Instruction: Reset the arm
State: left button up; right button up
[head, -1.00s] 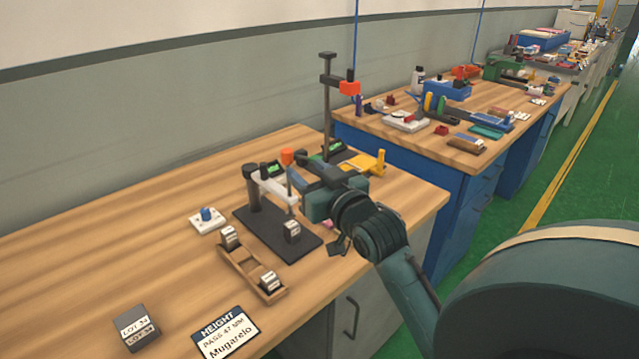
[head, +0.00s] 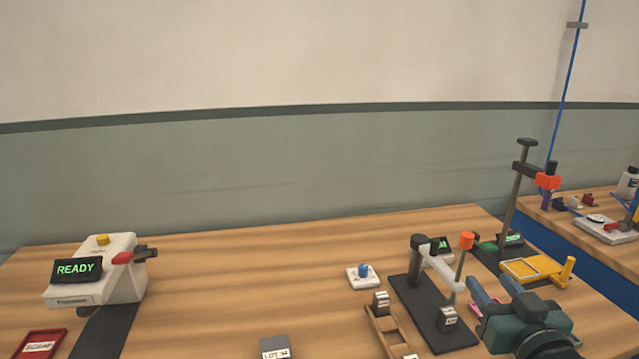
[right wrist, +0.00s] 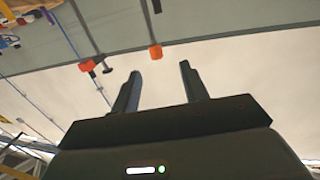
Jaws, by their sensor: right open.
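My right gripper (head: 484,296) is at the right of the bench in the head view, beside the black-based measuring stand (head: 424,312) with its white arm and orange knob. In the right wrist view its two fingers (right wrist: 160,88) stand apart with nothing between them. Behind them are the pale wall and orange parts of the stands. The rest of the right arm is cut off at the lower edge of the head view. My left gripper does not show.
A white machine (head: 118,280) reading READY stands at the left, with a red tray (head: 42,345) before it. A wooden rack (head: 384,330) holds small labelled blocks. A tall stand (head: 516,200) and yellow fixture (head: 535,272) are at the right.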

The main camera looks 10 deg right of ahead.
jog(key=s+a+f+n+g+y+p, duration=0.1)
jog(key=s+a+f+g, duration=0.1)
jog(key=s+a+f, duration=0.3)
jog(key=s+a+f+n+g+y+p, duration=0.1)
jog(key=s+a+f, duration=0.4)
jog(key=f, duration=0.6)
jog(key=s+a+f+n+g+y+p, duration=0.2)
jog(key=s+a+f+g+y, duration=0.1)
jog(key=a+f, duration=0.5)
jog(key=shift+s+a+f+g, duration=0.4)
jog(key=shift+s+g, duration=0.1)
jog(key=shift+s, duration=0.45)
